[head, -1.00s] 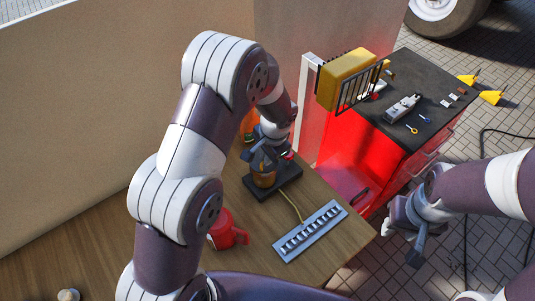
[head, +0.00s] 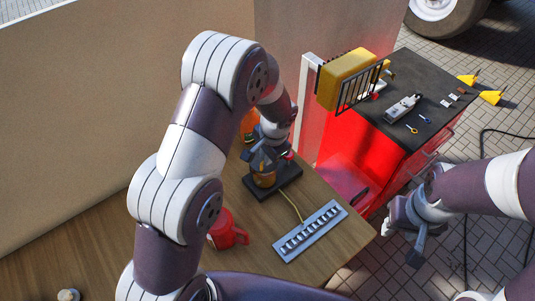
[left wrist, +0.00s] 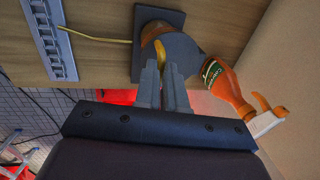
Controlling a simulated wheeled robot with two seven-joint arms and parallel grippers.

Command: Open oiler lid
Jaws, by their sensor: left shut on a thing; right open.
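The oiler, an amber cup (head: 265,180), stands on a black base (head: 286,181) on the wooden table. In the left wrist view the amber cup (left wrist: 152,33) shows beside a dark grey disc (left wrist: 183,46), which looks like its lid, and a yellow piece lies by the fingertips. My left gripper (head: 262,160) is over the oiler; in the left wrist view its fingers (left wrist: 163,68) are shut on the lid's edge. The exact contact is partly hidden. My right gripper (head: 405,228) is open and empty, off the table's right side.
A red can (head: 226,230) and a grey slotted strip (head: 310,231) with a yellow cable stand in front of the oiler. An orange bottle (left wrist: 225,88) is close by the oiler. A wall is behind; a red cabinet (head: 375,135) is at right.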

